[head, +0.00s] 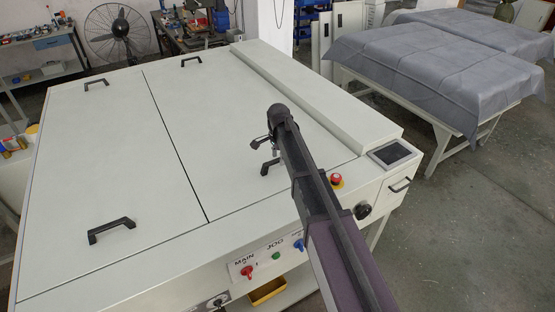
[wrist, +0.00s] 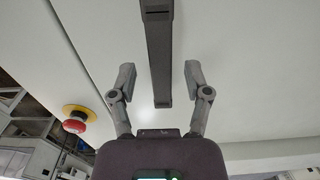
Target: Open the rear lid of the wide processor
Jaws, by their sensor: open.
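The wide processor (head: 60,140) is a large pale machine with two flat lids, both down, split by a dark seam. The right lid (head: 225,120) has a dark handle (head: 270,166) at its near edge and another (head: 191,61) at its far edge. The left lid (head: 120,160) has a near handle (head: 110,230) and a far handle (head: 96,83). My gripper (head: 265,145) is open over the right lid's near handle. In the wrist view that handle (wrist: 157,55) runs between the two spread fingers, with a gap on each side. My arm partly hides it in the head view.
A red emergency stop (head: 337,180) stands at the machine's near right corner, also close left in the wrist view (wrist: 76,120). A touchscreen (head: 391,154) and a raised strip (head: 310,97) lie to the right. Covered tables (head: 430,60) stand behind, across open floor.

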